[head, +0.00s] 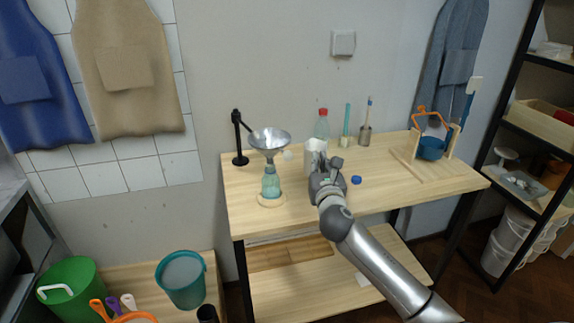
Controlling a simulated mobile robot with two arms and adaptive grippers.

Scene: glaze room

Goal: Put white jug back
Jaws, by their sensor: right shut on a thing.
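The white jug (311,150) is on or just above the light wooden table, near the middle; I cannot tell whether its base touches the top. My right gripper (321,168) is in front of the jug and shut on it. The gripper and wrist hide the jug's lower right side and the fingertips' contact. My left gripper is not in view.
On the table (380,195), a metal funnel (269,140) sits over a teal bottle (270,183) left of the jug. A red-capped bottle (322,125) stands behind it. A blue cap (356,180) lies right. A wooden stand (423,160) holds a blue cup (431,149).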

